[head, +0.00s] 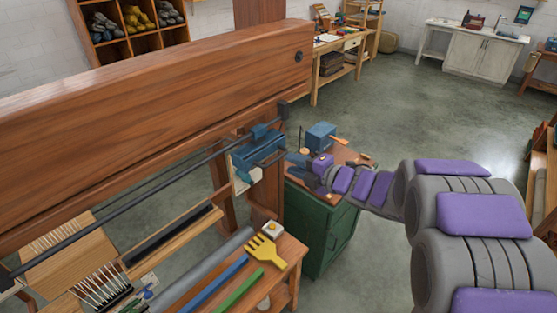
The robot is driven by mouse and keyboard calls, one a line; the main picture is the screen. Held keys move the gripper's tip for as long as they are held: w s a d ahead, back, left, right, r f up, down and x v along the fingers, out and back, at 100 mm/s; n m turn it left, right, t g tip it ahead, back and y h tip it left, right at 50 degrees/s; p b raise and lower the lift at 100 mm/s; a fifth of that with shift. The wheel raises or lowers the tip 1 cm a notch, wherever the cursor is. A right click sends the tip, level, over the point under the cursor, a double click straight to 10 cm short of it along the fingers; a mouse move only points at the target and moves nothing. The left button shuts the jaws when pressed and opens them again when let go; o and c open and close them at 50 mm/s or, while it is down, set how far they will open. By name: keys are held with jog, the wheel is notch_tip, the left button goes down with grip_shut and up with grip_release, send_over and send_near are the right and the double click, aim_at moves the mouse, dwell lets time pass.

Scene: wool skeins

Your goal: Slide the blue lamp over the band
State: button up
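A blue block-like thing (258,154), apparently the lamp, hangs at the right end of a thin dark rail (150,186) below a big wooden beam. A small pale patch shows beneath it; I cannot tell whether this is the band, and no band shows clearly elsewhere. My grey and purple arm reaches in from the right. My gripper (298,160) is small and partly hidden at the arm's far end, just right of the blue lamp. I cannot tell whether it touches the lamp or whether its fingers are open.
The wooden beam (150,115) crosses the left and middle. Below lie a yellow fork-like comb (266,251), blue and green bars, and a grey roller. A green cabinet (322,232) with a blue box (320,136) stands behind my gripper. Open floor lies beyond.

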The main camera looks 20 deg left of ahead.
aim_at(277, 160)
jog(key=x, duration=0.7)
jog(key=shift+s+a, duration=0.1)
jog(key=shift+a, duration=0.05)
jog(key=shift+d, duration=0.25)
jog(key=shift+a, duration=0.1)
grip_shut()
